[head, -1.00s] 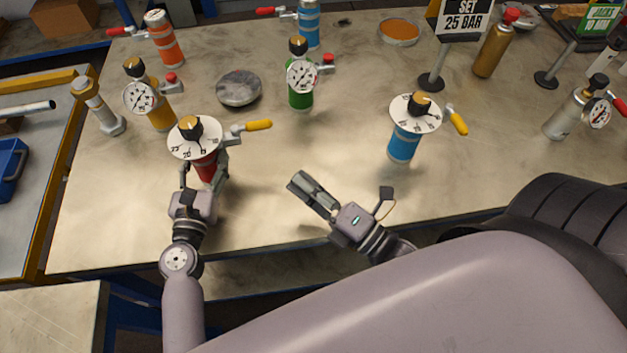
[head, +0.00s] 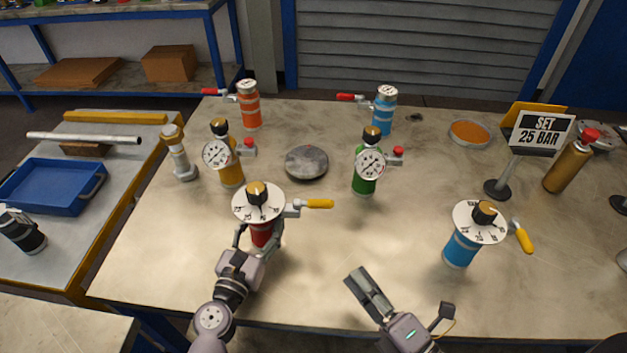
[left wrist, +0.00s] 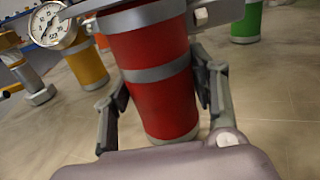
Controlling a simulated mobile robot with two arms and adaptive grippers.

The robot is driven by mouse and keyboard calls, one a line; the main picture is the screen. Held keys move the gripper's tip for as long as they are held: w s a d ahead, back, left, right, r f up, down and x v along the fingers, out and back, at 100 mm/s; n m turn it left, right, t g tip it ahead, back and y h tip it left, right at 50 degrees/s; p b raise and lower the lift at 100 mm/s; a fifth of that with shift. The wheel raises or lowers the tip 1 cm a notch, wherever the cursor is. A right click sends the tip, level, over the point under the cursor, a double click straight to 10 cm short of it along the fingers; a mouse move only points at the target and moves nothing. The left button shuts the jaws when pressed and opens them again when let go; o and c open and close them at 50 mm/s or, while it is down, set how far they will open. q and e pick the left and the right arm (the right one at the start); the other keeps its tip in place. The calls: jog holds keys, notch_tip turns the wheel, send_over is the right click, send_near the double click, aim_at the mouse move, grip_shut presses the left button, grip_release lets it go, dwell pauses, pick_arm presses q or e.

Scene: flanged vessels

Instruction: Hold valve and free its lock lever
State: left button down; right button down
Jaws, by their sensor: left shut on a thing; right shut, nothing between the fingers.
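The red valve (head: 262,234) stands upright on the table with a white numbered dial (head: 243,208) and a black-and-gold knob (head: 257,194) on top. Its lock lever with a yellow handle (head: 318,204) sticks out to the right. My left gripper (head: 258,247) is shut on the red body, with one finger on each side; the body also shows between the fingers in the left wrist view (left wrist: 151,75). My right gripper (head: 368,290) is shut and empty, in front and to the right of the red valve, apart from it. The dial's scale is too small to read fully.
A blue valve (head: 461,249) with a yellow lever stands to the right. A green vessel (head: 365,184) and a yellow one (head: 231,174) stand behind. A sign (head: 541,131) reads "SET 25 BAR".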

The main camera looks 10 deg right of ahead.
dwell(0.8)
pick_arm(q)
jog(key=c, duration=0.6)
grip_release()
jog(key=v, duration=1.2)
